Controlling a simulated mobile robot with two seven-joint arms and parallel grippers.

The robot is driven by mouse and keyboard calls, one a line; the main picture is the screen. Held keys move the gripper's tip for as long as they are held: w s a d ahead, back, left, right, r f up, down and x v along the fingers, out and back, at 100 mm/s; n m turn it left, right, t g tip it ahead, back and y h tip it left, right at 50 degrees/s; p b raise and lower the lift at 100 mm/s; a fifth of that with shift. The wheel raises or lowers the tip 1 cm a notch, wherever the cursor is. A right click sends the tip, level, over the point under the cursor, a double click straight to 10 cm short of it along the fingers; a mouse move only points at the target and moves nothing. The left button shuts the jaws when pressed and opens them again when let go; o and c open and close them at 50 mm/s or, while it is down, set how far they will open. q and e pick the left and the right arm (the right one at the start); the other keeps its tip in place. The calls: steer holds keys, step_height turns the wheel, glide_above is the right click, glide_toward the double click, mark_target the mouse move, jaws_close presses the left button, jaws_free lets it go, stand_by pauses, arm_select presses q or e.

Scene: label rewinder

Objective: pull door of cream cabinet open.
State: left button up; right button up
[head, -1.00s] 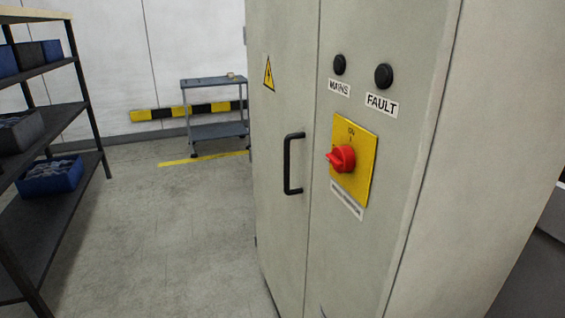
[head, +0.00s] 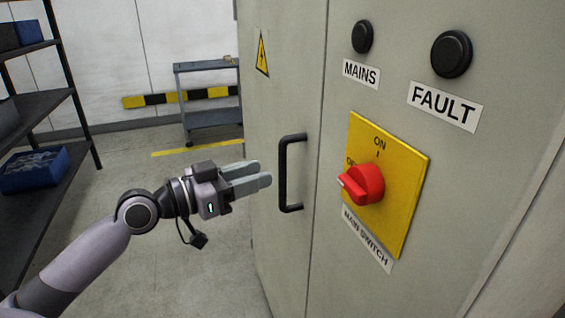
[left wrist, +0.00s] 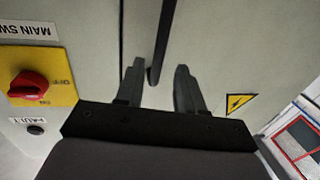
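The cream cabinet (head: 345,20) fills the right half of the head view. Its door (head: 265,110) is shut and carries a black bar handle (head: 283,175), upright. My left gripper (head: 262,174) is just left of the handle, pointing at it, with its fingers apart and nothing between them. In the left wrist view the handle (left wrist: 158,50) shows as a dark bar beyond and between the open fingertips (left wrist: 158,78); I cannot tell whether they touch it. My right gripper is not in view.
A red main switch (head: 362,184) on a yellow plate sits right of the handle, below two black round buttons (head: 452,53). A shelf rack (head: 45,110) stands at the left, a grey trolley (head: 208,67) at the back. The floor (head: 130,185) before the door is clear.

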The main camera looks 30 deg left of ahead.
arm_select(q)
steer(key=p+x, duration=0.2)
steer(key=x, duration=0.4)
steer(key=shift+w+d, duration=0.2)
jaws_close()
